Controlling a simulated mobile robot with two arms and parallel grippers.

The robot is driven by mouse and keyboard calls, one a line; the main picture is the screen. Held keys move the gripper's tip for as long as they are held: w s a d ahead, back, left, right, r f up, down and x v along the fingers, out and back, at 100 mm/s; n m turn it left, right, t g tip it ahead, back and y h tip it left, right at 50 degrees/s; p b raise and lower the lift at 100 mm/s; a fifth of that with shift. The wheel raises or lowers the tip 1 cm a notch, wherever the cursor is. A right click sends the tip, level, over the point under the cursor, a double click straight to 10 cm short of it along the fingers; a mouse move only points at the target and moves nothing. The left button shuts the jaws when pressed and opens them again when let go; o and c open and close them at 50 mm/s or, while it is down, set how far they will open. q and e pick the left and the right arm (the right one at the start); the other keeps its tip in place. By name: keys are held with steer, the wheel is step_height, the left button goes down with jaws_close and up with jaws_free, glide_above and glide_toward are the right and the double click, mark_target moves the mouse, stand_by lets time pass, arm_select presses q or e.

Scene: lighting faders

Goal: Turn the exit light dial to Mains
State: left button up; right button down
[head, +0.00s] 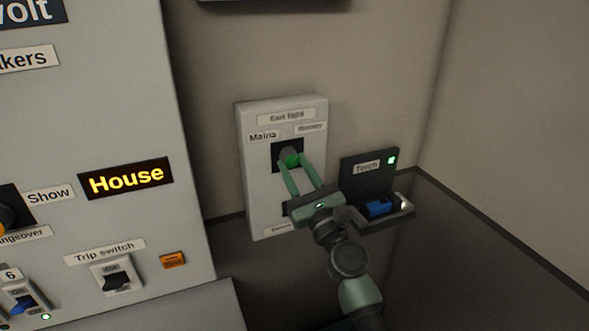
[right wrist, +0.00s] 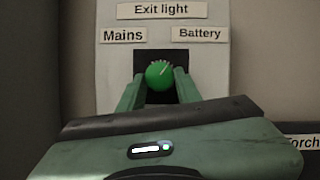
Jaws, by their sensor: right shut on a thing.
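The exit light panel (head: 258,190) is a pale box on the wall, labelled Exit light, with Mains at its upper left and Battery at its upper right. Its round green dial (head: 290,158) sits on a dark square plate. My right gripper (head: 300,170) is shut on the dial, one finger on each side of it. In the right wrist view the dial (right wrist: 159,74) shows between the fingers, and its pale pointer line leans up and to the right, toward the Battery label (right wrist: 200,34). The Mains label (right wrist: 123,36) is clear. My left gripper is not in view.
A dark torch holder (head: 368,173) with a green light and a blue torch (head: 380,208) stands close to the right of my right gripper. A large grey panel (head: 120,120) with a lit House sign and a trip switch (head: 116,276) is at the left.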

steer(key=n+y, duration=0.1)
steer(key=n, duration=0.1)
steer(key=n+g+y, duration=0.1)
steer(key=n, duration=0.1)
steer(key=n+g, duration=0.1)
steer(key=n, duration=0.1)
steer(key=shift+d+r+n+y, duration=0.1)
steer(key=shift+d+n+y, duration=0.2)
steer(key=shift+y, duration=0.1)
steer(key=n+g, duration=0.1)
steer(key=n, duration=0.1)
steer(key=n+g, duration=0.1)
steer(key=n, duration=0.1)
steer(key=shift+w+r+n+y, duration=0.1)
steer(key=shift+r+n+y, duration=0.05)
steer(key=shift+n+y, duration=0.25)
steer(key=n+g, duration=0.1)
steer(key=n, duration=0.1)
steer(key=n+g+p, duration=0.1)
steer(key=n, duration=0.1)
steer(key=shift+d+r, duration=0.15)
steer(key=shift+r, duration=0.05)
steer(key=n+g+p, duration=0.1)
steer(key=n+p, duration=0.1)
steer(key=n, duration=0.2)
steer(key=shift+r+h, duration=0.1)
steer(key=shift+h, duration=0.2)
steer(key=shift+n+g, duration=0.3)
steer(key=c, duration=1)
jaws_free()
